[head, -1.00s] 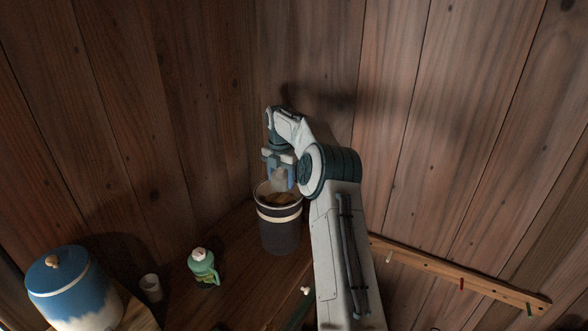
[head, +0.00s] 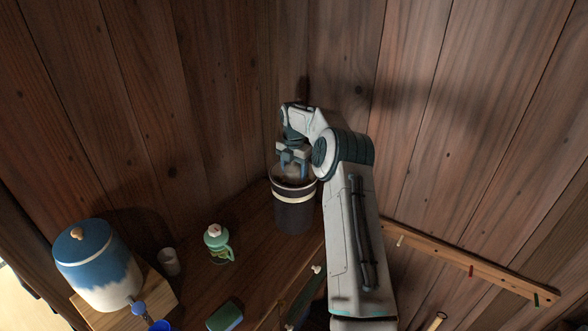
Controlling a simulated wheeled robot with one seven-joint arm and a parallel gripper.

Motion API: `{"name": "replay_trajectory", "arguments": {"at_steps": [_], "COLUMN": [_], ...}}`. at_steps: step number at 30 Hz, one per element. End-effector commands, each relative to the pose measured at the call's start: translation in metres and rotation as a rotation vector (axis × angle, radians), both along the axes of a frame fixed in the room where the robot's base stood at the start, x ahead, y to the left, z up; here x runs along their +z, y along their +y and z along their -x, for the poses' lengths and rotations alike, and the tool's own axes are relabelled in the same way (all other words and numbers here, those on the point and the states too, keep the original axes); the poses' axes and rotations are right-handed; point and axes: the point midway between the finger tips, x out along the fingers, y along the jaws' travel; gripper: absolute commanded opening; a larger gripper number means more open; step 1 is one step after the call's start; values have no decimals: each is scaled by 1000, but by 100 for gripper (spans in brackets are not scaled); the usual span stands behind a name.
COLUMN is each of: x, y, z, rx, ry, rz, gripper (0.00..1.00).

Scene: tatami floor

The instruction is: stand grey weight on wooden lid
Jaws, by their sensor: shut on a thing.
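A dark crock (head: 293,213) with a pale band stands on the wooden shelf, near the wall. My gripper (head: 292,170) points down at the crock's mouth, its fingertips at about rim height. It is shut on the grey weight, which is hard to make out between the dark fingers. A brownish patch shows inside the mouth; it may be the wooden lid, but the fingers and rim cover most of it. I cannot tell whether the weight touches it.
A green bottle (head: 218,243), a small pale cup (head: 169,262) and a blue-and-white dispenser (head: 98,265) stand left of the crock. A green sponge (head: 225,317) lies nearer. A peg rail (head: 470,262) runs along the wall at right. My arm covers the area right of the crock.

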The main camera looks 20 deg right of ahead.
Motion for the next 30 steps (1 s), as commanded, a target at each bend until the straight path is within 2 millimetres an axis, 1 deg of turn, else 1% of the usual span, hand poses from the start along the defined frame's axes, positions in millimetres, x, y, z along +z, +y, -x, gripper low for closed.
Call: {"name": "replay_trajectory", "arguments": {"at_steps": [2, 3, 5, 6, 14, 18, 20, 22, 30], "x": [0, -3, -3, -3, -1, 9, 18, 31, 92], "y": [0, 0, 0, 0, 0, 0, 0, 0, 0], "z": [-1, 0, 0, 0, 0, -1, -1, -1, -1], "rx": [0, 0, 0, 0, 0, 0, -1, -1, 0], "ry": [-4, 0, 0, 0, 0, -3, -5, -4, -4], "rz": [1, 0, 0, 0, 0, 0, 1, 1, 1], "gripper": [0, 61, 78, 80, 80, 80, 80, 80, 80]}}
